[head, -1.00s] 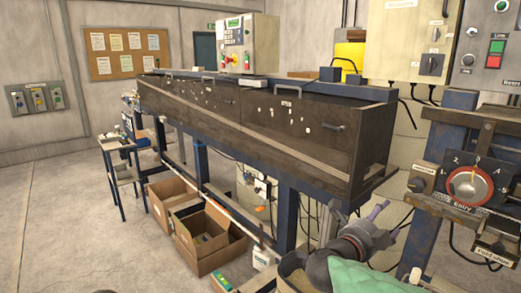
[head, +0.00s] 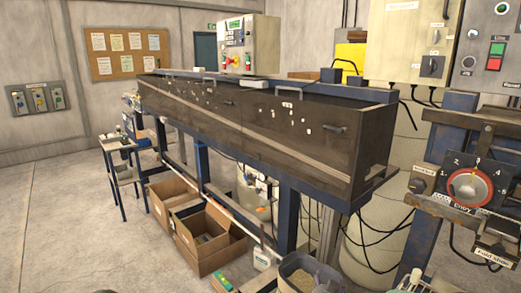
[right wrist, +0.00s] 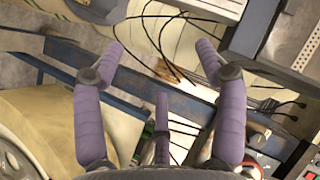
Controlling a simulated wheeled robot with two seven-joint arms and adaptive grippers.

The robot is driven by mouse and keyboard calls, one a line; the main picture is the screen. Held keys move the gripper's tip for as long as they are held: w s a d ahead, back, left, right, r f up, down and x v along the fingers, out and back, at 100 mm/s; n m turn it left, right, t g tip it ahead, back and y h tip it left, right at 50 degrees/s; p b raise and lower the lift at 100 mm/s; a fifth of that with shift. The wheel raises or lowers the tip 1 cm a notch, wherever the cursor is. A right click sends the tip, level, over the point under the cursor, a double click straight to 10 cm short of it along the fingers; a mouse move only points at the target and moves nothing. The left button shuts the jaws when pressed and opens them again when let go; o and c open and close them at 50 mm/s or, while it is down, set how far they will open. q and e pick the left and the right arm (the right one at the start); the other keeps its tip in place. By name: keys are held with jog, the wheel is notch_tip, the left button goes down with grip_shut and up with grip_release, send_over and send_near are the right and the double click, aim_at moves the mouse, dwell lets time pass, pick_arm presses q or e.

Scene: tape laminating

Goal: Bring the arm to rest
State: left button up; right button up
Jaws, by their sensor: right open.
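My right gripper (right wrist: 160,75) shows in the right wrist view with its purple padded fingers spread apart and nothing between them. Below and beyond the fingers are a blue metal beam (right wrist: 175,98), black cables and pale floor. My left gripper is in neither view. The long dark laminating machine (head: 250,120) stands across the middle of the head view.
Open cardboard boxes (head: 208,238) sit on the floor under the machine. A grey bin (head: 308,275) of grainy material and a white bottle (head: 262,258) stand near the lower middle. A small side table (head: 118,150) is at the left. The floor at left is clear.

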jog(key=s+a+f+n+g+y, duration=0.25)
jog(key=s+f, duration=0.25)
jog(key=f, duration=0.5)
jog(key=s+a+f+n+g+y, duration=0.25)
jog(key=s+f, duration=0.35)
jog(key=f, duration=0.4)
jog(key=s+a+f+n+g+y, duration=0.1)
jog(key=s+a+f+n+g, duration=0.15)
jog(key=s, duration=0.45)
jog(key=s+a+f+n+g+y, duration=0.1)
jog(key=s+a+f+g, duration=0.2)
jog(key=s, duration=0.5)
jog(key=s+a+f+n+g+y, duration=0.1)
jog(key=s+f+n+g, duration=0.1)
jog(key=s+f, duration=0.4)
jog(key=w+d+r+n+t+h+p, duration=0.1)
jog(key=w+d+r+t+p, duration=0.25)
jog(key=w+r, duration=0.35)
jog(key=w+d+r+t+h+p, duration=0.2)
jog(key=w+d+r+p, duration=0.25)
jog(key=w, duration=0.55)
jog(key=m+t+h+p, duration=0.1)
jog(key=t+h+p, duration=0.5)
jog(key=h+p, duration=1)
send_near(416, 187)
jog(key=d+r+y, duration=0.1)
jog(key=x, duration=1)
jog(key=shift+w+d+f+p, duration=0.2)
jog(key=shift+w+p, duration=0.2)
